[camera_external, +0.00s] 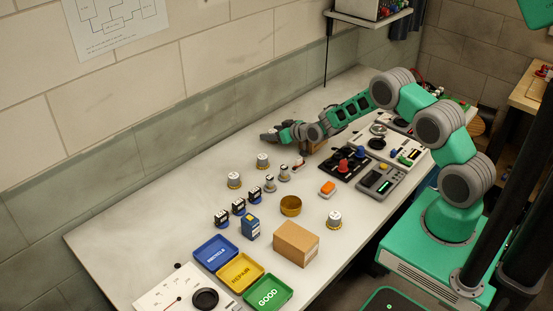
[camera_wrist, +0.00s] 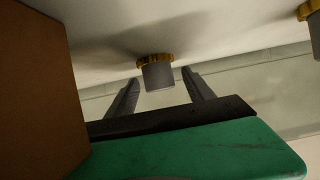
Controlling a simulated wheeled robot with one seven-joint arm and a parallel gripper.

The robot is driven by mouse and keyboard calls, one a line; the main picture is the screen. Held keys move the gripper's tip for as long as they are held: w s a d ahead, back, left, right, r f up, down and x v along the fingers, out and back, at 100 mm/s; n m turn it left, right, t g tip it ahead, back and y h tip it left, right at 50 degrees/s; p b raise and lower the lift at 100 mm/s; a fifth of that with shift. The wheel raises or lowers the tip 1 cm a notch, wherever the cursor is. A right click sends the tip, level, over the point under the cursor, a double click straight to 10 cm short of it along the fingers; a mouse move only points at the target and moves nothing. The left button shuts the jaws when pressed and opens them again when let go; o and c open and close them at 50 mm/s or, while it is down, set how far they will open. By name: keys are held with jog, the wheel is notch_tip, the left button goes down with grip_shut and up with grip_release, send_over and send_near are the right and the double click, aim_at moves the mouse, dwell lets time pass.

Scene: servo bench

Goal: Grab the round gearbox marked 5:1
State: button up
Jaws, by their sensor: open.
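Round grey gearboxes with gold toothed bases stand on the bench: one at the back (camera_external: 262,161), one to its left (camera_external: 234,180) and one nearer the front right (camera_external: 334,219). Their markings are too small to read, so I cannot tell which is 5:1. My gripper (camera_external: 268,136) is stretched low over the back of the bench, beyond the back gearbox. In the wrist view its two fingers are apart and empty. A grey gearbox with a gold rim (camera_wrist: 157,75) shows beyond and between the fingertips, and part of another (camera_wrist: 306,11) shows at the top right.
A brown block (camera_external: 315,145) stands by my forearm; a brown surface (camera_wrist: 40,85) fills the wrist view's left. The wall runs behind.

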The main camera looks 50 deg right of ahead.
jog(key=shift+c, duration=0.5)
grip_shut()
jog(key=shift+r, duration=0.1)
